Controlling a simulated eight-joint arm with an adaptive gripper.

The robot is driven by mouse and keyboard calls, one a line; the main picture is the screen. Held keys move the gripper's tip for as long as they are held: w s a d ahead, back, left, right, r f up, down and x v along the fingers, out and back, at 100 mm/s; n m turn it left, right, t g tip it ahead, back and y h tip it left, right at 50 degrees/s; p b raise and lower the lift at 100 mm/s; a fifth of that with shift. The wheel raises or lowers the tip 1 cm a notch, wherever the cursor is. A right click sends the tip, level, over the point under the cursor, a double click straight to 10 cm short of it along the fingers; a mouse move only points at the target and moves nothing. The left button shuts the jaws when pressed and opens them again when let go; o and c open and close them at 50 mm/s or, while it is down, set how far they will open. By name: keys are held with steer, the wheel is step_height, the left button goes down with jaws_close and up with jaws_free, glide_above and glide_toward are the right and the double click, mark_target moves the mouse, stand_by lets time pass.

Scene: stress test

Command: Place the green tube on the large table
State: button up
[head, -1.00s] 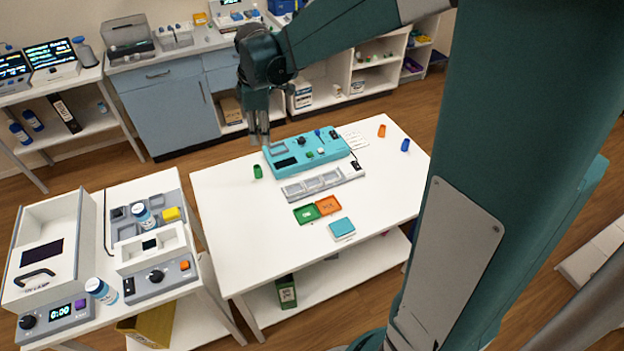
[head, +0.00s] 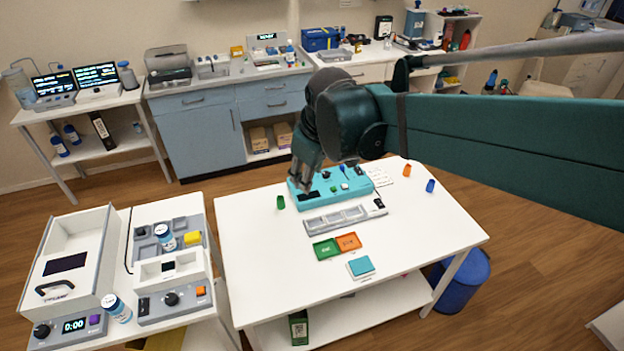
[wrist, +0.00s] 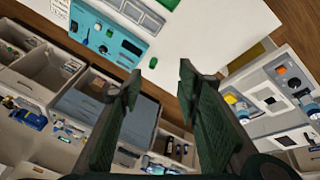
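The small green tube (head: 281,202) stands on the large white table (head: 262,262), near its back left edge and left of the teal device. In the wrist view the tube (wrist: 153,63) is small, on the white tabletop (wrist: 205,32), beyond the gap between the fingertips. My gripper (head: 304,188) appears right of the tube in the head view, overlapping the teal device's left end. In the wrist view my gripper (wrist: 157,82) has its two fingers well apart, with nothing between them. Its exact height above the table is unclear.
The teal device (head: 345,185) and a grey slotted rack (head: 338,219) occupy the table's back middle. Orange (head: 407,170) and blue (head: 430,186) tubes stand at right. The table's front left is clear.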

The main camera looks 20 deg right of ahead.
steer(key=s+d+f+m+t, duration=0.1)
steer(key=s+m, duration=0.5)
steer(key=s, duration=0.9)
steer(key=shift+f+m+t, duration=0.15)
steer(key=shift+m+t, duration=0.15)
steer(key=shift+t, duration=0.6)
